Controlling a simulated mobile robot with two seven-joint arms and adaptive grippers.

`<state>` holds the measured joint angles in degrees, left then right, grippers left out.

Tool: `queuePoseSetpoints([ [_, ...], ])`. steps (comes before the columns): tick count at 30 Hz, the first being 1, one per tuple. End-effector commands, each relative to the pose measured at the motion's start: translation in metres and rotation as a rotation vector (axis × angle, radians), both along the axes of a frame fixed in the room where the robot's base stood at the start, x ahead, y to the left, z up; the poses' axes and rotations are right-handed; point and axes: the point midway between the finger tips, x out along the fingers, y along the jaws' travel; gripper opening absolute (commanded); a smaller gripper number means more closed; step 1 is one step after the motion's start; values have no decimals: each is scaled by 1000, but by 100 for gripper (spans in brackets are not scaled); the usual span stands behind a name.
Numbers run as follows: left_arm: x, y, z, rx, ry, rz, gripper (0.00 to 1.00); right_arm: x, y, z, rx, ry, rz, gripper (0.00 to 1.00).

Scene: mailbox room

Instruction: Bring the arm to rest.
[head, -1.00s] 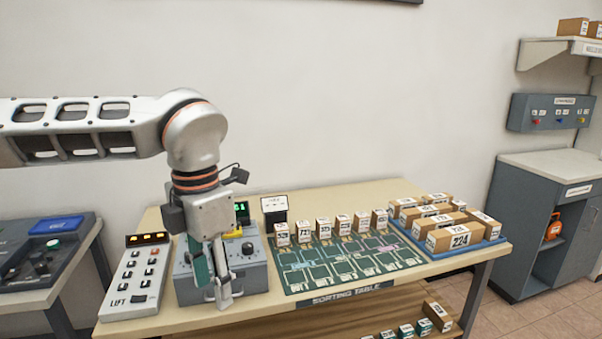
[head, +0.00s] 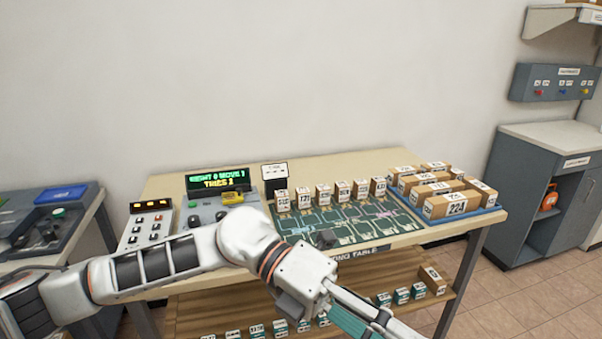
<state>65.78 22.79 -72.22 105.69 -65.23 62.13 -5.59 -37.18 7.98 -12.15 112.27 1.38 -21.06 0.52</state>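My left arm comes in from the left and lies low across the front of the sorting table (head: 365,246). Its gripper (head: 372,322) points down to the right at the bottom edge of the head view, in front of the table's lower shelf. Its fingers are partly cut off, so I cannot tell whether they are open or shut. My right gripper is not in view.
A control box with a lit display (head: 218,182) and a lift keypad (head: 147,228) stand on the table's left. Small boxes stand along a green mat (head: 345,222). A blue tray (head: 470,217) of parcels is at right. The lower shelf (head: 210,305) holds small boxes.

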Motion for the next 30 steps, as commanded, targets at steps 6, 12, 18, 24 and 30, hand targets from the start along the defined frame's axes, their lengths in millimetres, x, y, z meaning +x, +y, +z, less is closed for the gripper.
queuePoseSetpoints([
  [6,16,-20,36,-275,308,173,40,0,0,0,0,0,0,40],
  [12,64,-9,48,-471,597,393,40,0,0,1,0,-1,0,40],
  [18,125,28,17,-606,896,662,40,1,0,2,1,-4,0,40],
  [24,172,85,-61,-676,1192,969,40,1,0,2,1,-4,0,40],
  [30,182,156,-175,-674,1480,1300,40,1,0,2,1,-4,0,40],
])
